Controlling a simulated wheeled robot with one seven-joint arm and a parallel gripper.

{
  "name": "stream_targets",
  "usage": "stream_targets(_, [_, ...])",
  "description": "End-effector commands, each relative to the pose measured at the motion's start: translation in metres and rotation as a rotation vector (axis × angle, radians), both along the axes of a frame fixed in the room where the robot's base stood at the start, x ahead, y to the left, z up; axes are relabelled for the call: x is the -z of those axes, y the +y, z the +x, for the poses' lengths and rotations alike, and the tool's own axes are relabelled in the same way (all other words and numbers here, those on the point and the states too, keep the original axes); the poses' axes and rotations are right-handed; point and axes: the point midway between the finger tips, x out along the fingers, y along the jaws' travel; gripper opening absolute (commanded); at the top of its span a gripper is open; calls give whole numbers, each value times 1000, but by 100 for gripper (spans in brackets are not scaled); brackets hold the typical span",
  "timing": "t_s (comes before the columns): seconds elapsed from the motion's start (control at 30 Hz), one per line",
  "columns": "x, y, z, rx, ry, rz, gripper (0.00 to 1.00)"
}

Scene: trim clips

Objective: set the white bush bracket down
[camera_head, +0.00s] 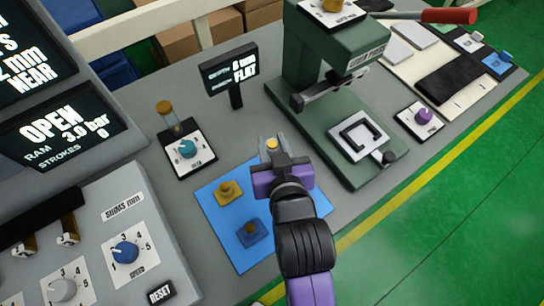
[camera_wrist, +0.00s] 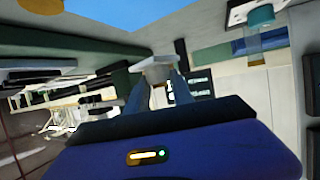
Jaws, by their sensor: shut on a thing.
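My gripper (camera_head: 272,149) is over the upper right part of the blue mat (camera_head: 217,235). It is shut on the white bush bracket, whose pale body shows between the fingertips in the wrist view (camera_wrist: 157,64). In the head view the fingers hide most of the bracket, and a small yellow-orange round part shows between them. I cannot tell how high the bracket is above the mat. A yellow bracket (camera_head: 227,192) and a blue bracket (camera_head: 252,232) rest on the mat, apart from my gripper.
A green press (camera_head: 315,125) stands to the right, with a square plate (camera_head: 357,137) on its base. A purple-knob box (camera_head: 422,116) is farther right.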

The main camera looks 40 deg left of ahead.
Motion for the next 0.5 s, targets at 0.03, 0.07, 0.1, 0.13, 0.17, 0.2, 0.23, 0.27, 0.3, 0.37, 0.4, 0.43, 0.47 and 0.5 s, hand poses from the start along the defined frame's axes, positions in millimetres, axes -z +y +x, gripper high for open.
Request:
stream_targets(0.03, [10,-1,0,0,2,-2,0])
stream_targets(0.07, [14,-1,0,0,1,-1,0])
stream_targets(0.1, [18,0,0,0,1,-1,0])
stream_targets(0.13, [20,0,0,-1,0,0,0])
stream_targets(0.17, [22,0,0,-1,0,0,0])
stream_targets(0.2, [24,0,0,-1,0,1,0])
stream_targets(0.23, [26,0,0,-1,0,1,0])
stream_targets(0.27, [28,0,0,-1,0,0,0])
stream_targets(0.3, [33,0,0,-1,2,-1,0])
stream_targets(0.37, [42,0,-1,-1,2,-1,0])
stream_targets(0.4, [49,0,-1,0,3,-3,0])
stream_targets(0.43, [52,0,0,0,1,-1,0])
stream_targets(0.47, [57,0,0,0,2,-2,0])
stream_targets(0.5, [61,0,0,0,1,-1,0])
